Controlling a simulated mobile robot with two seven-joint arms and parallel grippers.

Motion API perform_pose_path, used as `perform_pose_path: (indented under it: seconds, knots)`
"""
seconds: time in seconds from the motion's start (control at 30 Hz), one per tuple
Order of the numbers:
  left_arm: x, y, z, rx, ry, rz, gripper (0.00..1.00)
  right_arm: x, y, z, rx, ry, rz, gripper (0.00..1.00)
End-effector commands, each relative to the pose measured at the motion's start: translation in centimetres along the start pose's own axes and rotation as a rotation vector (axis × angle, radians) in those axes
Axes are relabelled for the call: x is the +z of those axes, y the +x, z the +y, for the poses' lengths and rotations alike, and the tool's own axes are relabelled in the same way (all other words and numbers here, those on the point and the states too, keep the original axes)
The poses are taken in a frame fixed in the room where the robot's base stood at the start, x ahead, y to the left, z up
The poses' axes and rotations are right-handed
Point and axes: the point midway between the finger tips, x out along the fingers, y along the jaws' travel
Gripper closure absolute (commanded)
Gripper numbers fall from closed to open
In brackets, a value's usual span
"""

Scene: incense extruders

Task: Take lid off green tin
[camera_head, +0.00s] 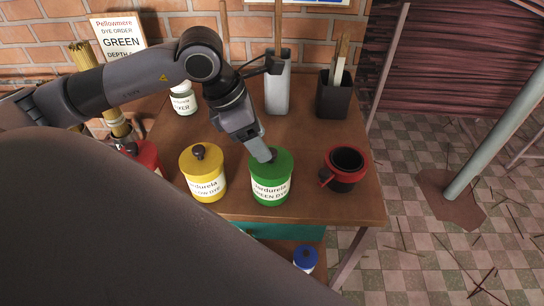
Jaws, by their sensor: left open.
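The green tin (270,185) stands upright on the wooden table, with a white label on its front. Its green lid (282,162) is on top. My left gripper (268,157) points down at the top of the lid, and its fingers hide most of the lid's knob. The gripper is open; I cannot tell whether its fingers touch the knob or the lid. My right gripper is not in view.
A yellow tin (202,180) stands close left of the green tin, and a red tin (147,155) is farther left. A black pot with red trim (344,172) stands to the right. A grey holder (277,85) and a dark holder (332,97) stand behind. The table's front edge is near.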

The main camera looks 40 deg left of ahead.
Motion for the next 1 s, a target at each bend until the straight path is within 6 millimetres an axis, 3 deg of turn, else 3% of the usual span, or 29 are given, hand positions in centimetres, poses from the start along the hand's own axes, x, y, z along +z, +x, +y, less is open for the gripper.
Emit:
perform_pose_path:
  seconds: [0.3, 0.57, 0.73, 0.77, 1.0]
  knots:
    - [0.5, 4.2, 0.3, -0.003, -0.001, -0.002, 0.42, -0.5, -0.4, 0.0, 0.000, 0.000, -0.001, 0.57]
    - [0.5, 4.5, 0.3, -0.003, 0.000, -0.004, 0.42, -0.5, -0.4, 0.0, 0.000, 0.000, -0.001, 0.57]
    - [0.5, 4.5, 0.3, -0.003, 0.000, -0.003, 0.94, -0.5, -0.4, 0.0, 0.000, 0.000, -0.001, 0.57]
    - [0.5, 4.5, 0.3, -0.003, 0.000, -0.004, 1.00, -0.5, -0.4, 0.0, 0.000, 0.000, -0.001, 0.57]
    - [0.5, 4.5, 0.3, -0.003, 0.000, -0.004, 1.00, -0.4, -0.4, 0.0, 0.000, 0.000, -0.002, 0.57]
